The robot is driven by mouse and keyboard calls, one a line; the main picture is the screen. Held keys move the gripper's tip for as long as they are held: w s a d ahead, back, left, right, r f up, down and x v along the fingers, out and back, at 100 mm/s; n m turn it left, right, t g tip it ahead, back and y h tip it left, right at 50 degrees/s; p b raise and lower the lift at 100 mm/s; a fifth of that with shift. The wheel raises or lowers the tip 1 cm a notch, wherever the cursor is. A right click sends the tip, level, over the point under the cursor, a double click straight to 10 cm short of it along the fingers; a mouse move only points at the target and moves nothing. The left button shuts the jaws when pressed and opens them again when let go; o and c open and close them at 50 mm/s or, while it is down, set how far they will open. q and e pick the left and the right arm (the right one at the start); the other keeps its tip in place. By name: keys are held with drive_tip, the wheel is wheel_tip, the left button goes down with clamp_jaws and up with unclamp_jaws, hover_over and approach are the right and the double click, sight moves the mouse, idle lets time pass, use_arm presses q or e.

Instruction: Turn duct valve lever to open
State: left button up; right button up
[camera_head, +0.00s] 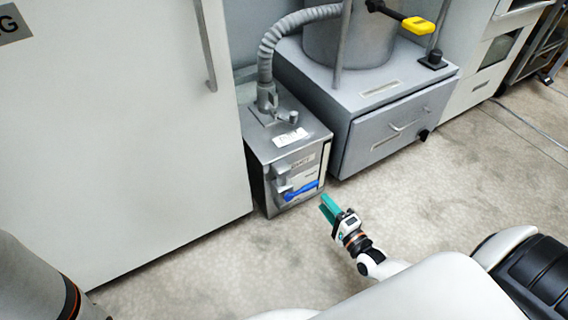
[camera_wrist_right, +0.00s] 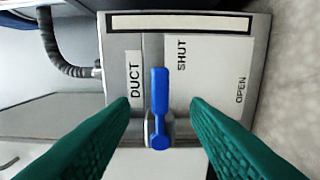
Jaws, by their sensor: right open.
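The blue duct valve lever (camera_head: 303,189) is on the front of a small grey metal box (camera_head: 284,150), low on the floor. In the right wrist view the lever (camera_wrist_right: 159,95) runs from its round pivot toward the SHUT mark (camera_wrist_right: 182,53). The OPEN mark (camera_wrist_right: 240,89) is off to the right there. A DUCT label (camera_wrist_right: 135,79) sits left of the lever. My right gripper (camera_head: 326,203) has teal fingers and is open just in front of the box. In the wrist view its fingers (camera_wrist_right: 160,112) stand either side of the lever, with gaps on both sides. My left gripper is out of view.
A ribbed hose (camera_head: 268,52) rises from the box top. A large white cabinet (camera_head: 120,130) stands close left, and a grey drawer unit (camera_head: 390,125) with a yellow handle (camera_head: 418,25) above stands right. The floor (camera_head: 450,180) at right is clear.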

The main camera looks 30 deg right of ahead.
drive_tip(key=a+r+n+t+y+p, duration=0.1)
drive_tip(key=a+r+n+t, duration=0.1)
drive_tip(key=a+r, duration=0.3)
drive_tip(key=s+a+r+n+t+y+p, duration=0.1)
drive_tip(key=a+r+n+t+p, duration=0.1)
drive_tip(key=r, duration=1)
drive_tip(key=a+r+n+t+y+p, duration=0.1)
drive_tip(key=a+r+n+p, duration=0.1)
drive_tip(key=a+r, duration=0.5)
drive_tip(key=shift+s+a+r+n+t+y, duration=0.2)
drive_tip(key=shift+a+r+n+t+y, duration=0.15)
drive_tip(key=shift+r+n, duration=0.45)
drive_tip(key=shift+f, duration=0.2)
